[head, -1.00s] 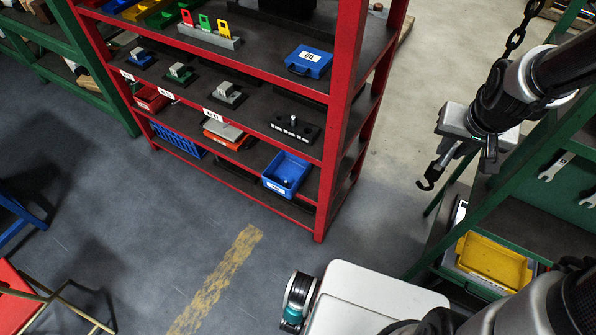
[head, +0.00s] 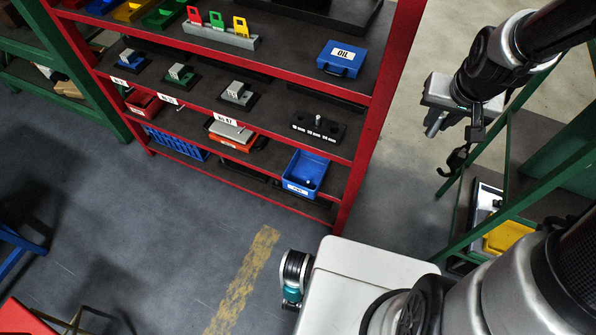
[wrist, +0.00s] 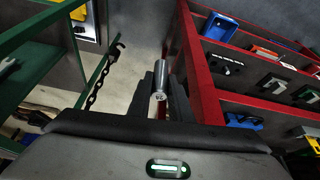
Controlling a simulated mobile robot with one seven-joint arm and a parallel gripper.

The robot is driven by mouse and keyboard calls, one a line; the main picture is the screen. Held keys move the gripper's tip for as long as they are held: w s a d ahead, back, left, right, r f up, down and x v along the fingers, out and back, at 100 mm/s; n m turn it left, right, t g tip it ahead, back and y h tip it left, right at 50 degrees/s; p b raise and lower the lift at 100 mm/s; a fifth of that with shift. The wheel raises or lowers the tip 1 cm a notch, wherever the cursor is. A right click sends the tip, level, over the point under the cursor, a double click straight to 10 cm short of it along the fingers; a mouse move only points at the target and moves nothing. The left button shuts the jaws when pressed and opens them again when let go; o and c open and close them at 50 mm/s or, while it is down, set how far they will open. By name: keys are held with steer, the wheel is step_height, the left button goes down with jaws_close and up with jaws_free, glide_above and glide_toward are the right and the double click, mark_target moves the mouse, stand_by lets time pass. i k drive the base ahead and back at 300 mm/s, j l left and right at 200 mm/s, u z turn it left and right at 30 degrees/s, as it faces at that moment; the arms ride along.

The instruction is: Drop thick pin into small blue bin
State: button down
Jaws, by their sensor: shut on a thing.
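My gripper (wrist: 160,84) is shut on the thick pin (wrist: 164,70), a silver cylinder standing out between its dark fingers in the wrist view. In the head view my gripper (head: 474,128) is in the air right of the red rack. The small blue bin (head: 291,188) is on the rack's lowest shelf, near its right end, open at the top. The bin also shows in the wrist view (wrist: 221,26), beyond the rack's post and to the right of the pin. The pin is not over the bin.
The red rack (head: 384,130) has a right post between my gripper and the bin. A shelf with a dark pin block (head: 318,128) is above the bin. A dark hook (head: 455,158) hangs close to my gripper.

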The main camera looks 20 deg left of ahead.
mark_target(304, 181)
steer(key=j+z, duration=0.3)
steer(key=j, duration=2.45)
